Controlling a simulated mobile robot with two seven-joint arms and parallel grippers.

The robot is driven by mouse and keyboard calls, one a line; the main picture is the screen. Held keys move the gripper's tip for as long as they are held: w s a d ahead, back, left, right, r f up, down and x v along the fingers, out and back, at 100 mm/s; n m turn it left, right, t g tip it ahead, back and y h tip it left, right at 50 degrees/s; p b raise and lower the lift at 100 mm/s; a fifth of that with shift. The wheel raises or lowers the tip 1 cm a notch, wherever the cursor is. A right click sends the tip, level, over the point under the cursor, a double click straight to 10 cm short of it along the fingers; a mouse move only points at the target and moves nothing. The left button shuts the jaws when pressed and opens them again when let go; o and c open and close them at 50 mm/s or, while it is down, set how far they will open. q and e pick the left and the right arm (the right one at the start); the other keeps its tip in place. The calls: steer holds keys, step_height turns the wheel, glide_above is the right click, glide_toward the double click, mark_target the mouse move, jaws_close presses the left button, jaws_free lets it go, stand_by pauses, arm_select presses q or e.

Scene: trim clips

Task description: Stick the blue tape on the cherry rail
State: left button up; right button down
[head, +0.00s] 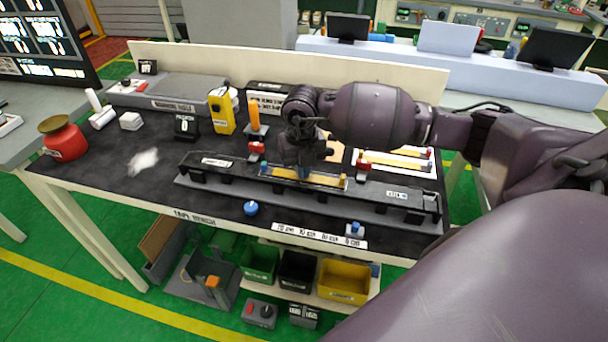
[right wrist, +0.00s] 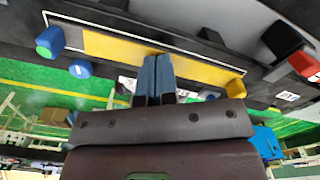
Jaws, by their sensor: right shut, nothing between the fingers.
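A long dark rail fixture (head: 385,200) lies across the front of the bench. A yellow strip (head: 278,176), outlined in white, sits on its middle; in the right wrist view the yellow strip (right wrist: 110,46) spans the picture. I cannot tell which part is the cherry rail. My right gripper (head: 304,172) points down over the strip, its blue-grey fingertips (right wrist: 156,60) together and empty. They overlap the strip's edge in the right wrist view; contact is unclear. No piece is clearly the blue tape. My left gripper is not in view.
A blue knob (head: 250,208) and a small blue-topped piece (head: 355,229) are near the front edge. Behind stand a yellow device (head: 221,111), an orange-handled tool (head: 254,118) and a white board with strips (head: 395,163). A red pot (head: 63,140) stands at left. Bins (head: 345,281) are below.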

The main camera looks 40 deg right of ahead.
steer(key=shift+r+p, duration=1.3)
steer(key=shift+r, duration=0.95)
steer(key=shift+r+p, duration=0.7)
steer(key=shift+r, duration=0.55)
